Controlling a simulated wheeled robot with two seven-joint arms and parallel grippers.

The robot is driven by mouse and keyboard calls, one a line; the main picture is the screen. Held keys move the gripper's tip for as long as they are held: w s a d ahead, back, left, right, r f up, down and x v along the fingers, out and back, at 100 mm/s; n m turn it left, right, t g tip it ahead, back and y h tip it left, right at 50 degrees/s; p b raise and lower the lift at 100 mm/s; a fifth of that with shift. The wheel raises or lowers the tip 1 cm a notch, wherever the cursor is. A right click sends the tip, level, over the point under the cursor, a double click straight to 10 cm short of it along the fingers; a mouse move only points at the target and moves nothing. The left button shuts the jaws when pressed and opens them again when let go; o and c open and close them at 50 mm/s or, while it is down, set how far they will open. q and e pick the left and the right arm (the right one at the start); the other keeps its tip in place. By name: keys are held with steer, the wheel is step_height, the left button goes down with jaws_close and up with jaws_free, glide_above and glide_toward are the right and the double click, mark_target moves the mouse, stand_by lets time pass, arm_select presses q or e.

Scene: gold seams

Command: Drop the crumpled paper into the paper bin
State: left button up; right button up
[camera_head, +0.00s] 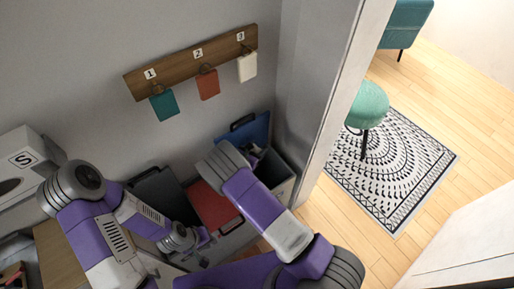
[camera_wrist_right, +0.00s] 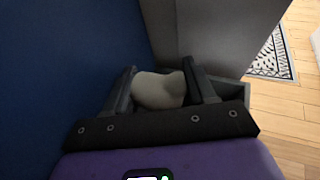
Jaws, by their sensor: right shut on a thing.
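The crumpled paper (camera_wrist_right: 160,90) is a pale greyish lump between the two dark fingers of my right gripper (camera_wrist_right: 163,88) in the right wrist view. The gripper is shut on it. In the head view my right gripper (camera_head: 254,153) is over the bin with the raised blue lid (camera_head: 255,130); the paper cannot be made out there. That bin's grey body (camera_head: 285,168) is open, and the blue lid fills the left of the wrist view. My left gripper (camera_head: 202,238) is low in front of the bins; its fingers are too small to judge.
A red-lidded bin (camera_head: 212,206) and a dark-lidded bin (camera_head: 158,192) stand left of the blue one. A wall rack (camera_head: 190,62) with numbered hooks holds three coloured tags. A wall edge (camera_head: 318,110) rises right of the bins. A patterned rug (camera_head: 395,170) lies beyond.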

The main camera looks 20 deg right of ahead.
step_height(320, 180, down, 5)
steer(key=b, duration=0.2)
steer(key=shift+r+b, duration=0.2)
steer(key=shift+b, duration=0.1)
steer(key=o, duration=1.1)
steer(key=p+v, duration=0.1)
steer(key=v, duration=0.6)
steer(key=shift+s+a+r, duration=0.2)
steer(key=shift+s, duration=0.1)
